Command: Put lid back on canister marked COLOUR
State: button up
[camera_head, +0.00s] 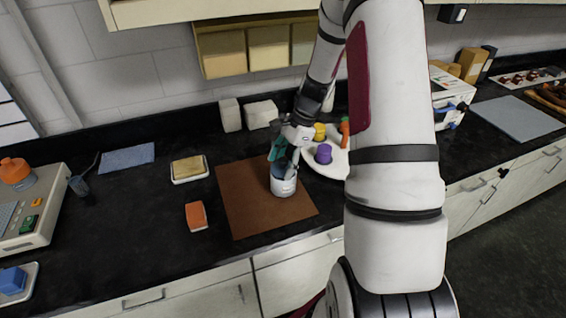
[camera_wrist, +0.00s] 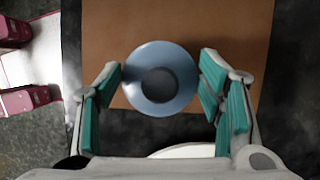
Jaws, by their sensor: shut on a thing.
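A white canister (camera_head: 284,186) stands upright on the brown mat (camera_head: 244,208) in the head view. A small dark mark shows on its side, too small to read. My gripper (camera_head: 283,160), with teal pads, is right above the canister's top. In the wrist view a round light-blue lid (camera_wrist: 142,62) with a dark grey round centre lies between the pads, over the mat. My gripper is shut on this lid. The lid is mostly hidden by the fingers in the head view, and I cannot tell whether it touches the canister's rim.
A white tray (camera_head: 325,167) with a purple piece (camera_head: 323,153) and other coloured pieces stands right of the mat, partly behind my arm. An orange-topped block (camera_head: 196,216) and a sponge on a dish (camera_head: 189,168) lie left. White boxes (camera_head: 261,114) stand behind. Bare counter surrounds the mat's left side.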

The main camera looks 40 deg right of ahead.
jog(key=o, duration=1.3)
jog(key=o, duration=0.3)
jog(key=shift+o, duration=0.2)
jog(key=shift+r, duration=0.1)
jog(key=shift+r+p, duration=0.95)
jog(key=shift+r, duration=2.5)
grip_shut()
